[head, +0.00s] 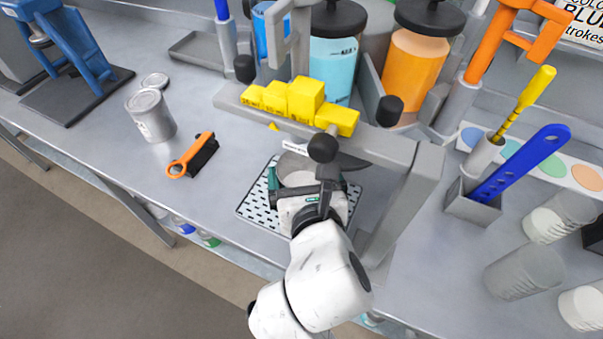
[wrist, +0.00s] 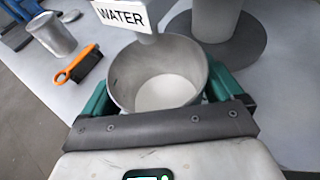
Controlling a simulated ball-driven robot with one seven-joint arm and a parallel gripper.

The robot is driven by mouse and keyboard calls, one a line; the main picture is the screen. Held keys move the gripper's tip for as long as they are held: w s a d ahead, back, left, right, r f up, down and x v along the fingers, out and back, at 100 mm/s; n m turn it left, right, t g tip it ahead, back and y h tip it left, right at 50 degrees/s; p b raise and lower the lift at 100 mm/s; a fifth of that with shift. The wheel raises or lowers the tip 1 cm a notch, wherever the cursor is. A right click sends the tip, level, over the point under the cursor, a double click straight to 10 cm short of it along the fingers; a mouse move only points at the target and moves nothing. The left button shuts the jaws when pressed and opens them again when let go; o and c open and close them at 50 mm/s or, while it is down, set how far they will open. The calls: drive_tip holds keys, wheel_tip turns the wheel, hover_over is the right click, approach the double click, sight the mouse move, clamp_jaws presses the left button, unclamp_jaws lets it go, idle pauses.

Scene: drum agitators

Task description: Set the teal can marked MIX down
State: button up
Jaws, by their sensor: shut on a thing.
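A grey open-topped can (head: 297,168) is between the fingers of my gripper (head: 303,186), over the perforated drip tray (head: 252,212). In the wrist view the can (wrist: 122,78) stands between the teal fingers of my gripper (wrist: 163,92), and its inside shows a pale whitish bottom or fill. No MIX mark and no teal colour show on the can. The gripper is shut on it. A spout labelled WATER (wrist: 122,14) hangs just above the can's far rim. I cannot tell whether the can's base touches the tray.
A grey frame (head: 412,205) with yellow blocks (head: 300,98) stands over the tray. Clear cups (head: 525,272) and a holder (head: 472,207) with a blue tool stand right. Bare bench shows at left.

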sight(299, 171)
drive_tip(key=shift+w+a, duration=0.25)
drive_tip(key=shift+w, duration=0.75)
drive_tip(key=shift+f, duration=1.7)
drive_tip(key=shift+f, duration=0.1)
drive_tip(key=o, duration=1)
drive_tip(key=shift+c, duration=0.2)
drive_tip(key=shift+s, duration=0.15)
drive_tip(key=v, duration=1.2)
